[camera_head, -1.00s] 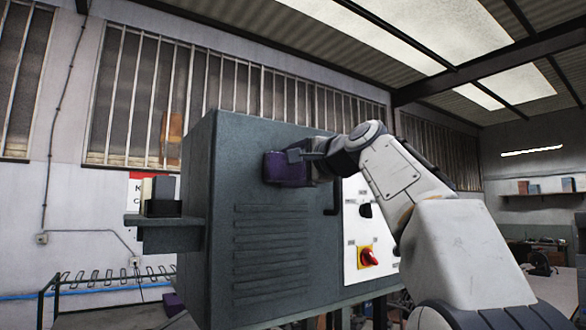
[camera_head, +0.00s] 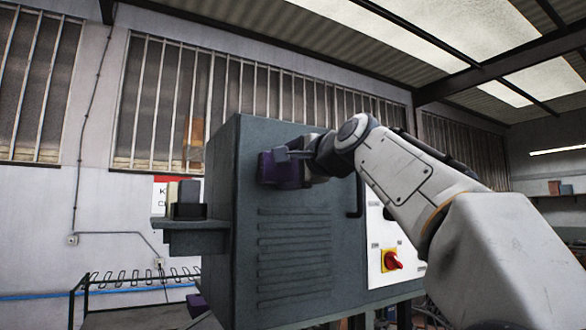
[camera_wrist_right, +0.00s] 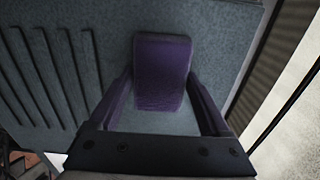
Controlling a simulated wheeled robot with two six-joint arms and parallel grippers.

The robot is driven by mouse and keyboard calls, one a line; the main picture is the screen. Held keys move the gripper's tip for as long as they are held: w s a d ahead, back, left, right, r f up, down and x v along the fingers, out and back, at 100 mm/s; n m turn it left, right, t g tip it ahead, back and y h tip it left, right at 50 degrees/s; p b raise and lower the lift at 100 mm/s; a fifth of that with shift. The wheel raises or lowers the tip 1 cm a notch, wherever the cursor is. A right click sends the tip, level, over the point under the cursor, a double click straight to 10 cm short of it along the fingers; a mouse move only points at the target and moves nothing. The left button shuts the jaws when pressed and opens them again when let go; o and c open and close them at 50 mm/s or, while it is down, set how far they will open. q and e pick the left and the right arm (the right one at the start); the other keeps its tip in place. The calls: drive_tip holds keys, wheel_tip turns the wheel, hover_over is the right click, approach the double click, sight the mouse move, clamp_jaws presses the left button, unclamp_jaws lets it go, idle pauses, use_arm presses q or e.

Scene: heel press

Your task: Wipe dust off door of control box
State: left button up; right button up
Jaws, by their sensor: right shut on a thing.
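The control box (camera_head: 245,270) is a dark grey-green cabinet in the middle of the head view. Its door has a column of horizontal louvres (camera_head: 293,245) and a black handle (camera_head: 357,195). My right gripper (camera_head: 290,168) is at the door's upper part, above the louvres, shut on a purple cloth (camera_head: 268,170). In the right wrist view the purple cloth (camera_wrist_right: 162,72) shows between the fingers, over the door surface (camera_wrist_right: 105,20); whether it touches cannot be told. No dust can be made out. My left gripper is not in view.
A shelf (camera_head: 185,222) with small blocks juts from the box's left side. A white panel with a red-and-yellow switch (camera_head: 391,261) is right of the door. A purple object (camera_head: 196,303) shows low at the left. A wire rack (camera_head: 130,280) stands behind.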

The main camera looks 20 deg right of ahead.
sight(268, 166)
drive_tip(key=shift+s+a, duration=0.15)
drive_tip(key=shift+a, duration=0.8)
drive_tip(key=shift+s+a, duration=0.15)
drive_tip(key=shift+a, duration=0.8)
drive_tip(key=shift+s+f, duration=0.1)
drive_tip(key=shift+s, duration=0.2)
drive_tip(key=shift+s+d+b, duration=0.2)
drive_tip(key=shift+s+b, duration=0.15)
drive_tip(key=shift+s, duration=0.5)
drive_tip(key=shift+s+d+b, duration=0.15)
drive_tip(key=shift+s+b, duration=0.15)
drive_tip(key=shift+s, duration=0.6)
drive_tip(key=shift+s+d+b, duration=0.2)
drive_tip(key=shift+s+b, duration=0.15)
drive_tip(key=shift+s, duration=0.5)
drive_tip(key=shift+s+d+b, duration=0.15)
drive_tip(key=shift+s+b, duration=0.05)
drive_tip(key=shift+s, duration=0.55)
drive_tip(key=shift+s+d+b, duration=0.15)
drive_tip(key=shift+s+b, duration=0.05)
drive_tip(key=shift+s, duration=0.5)
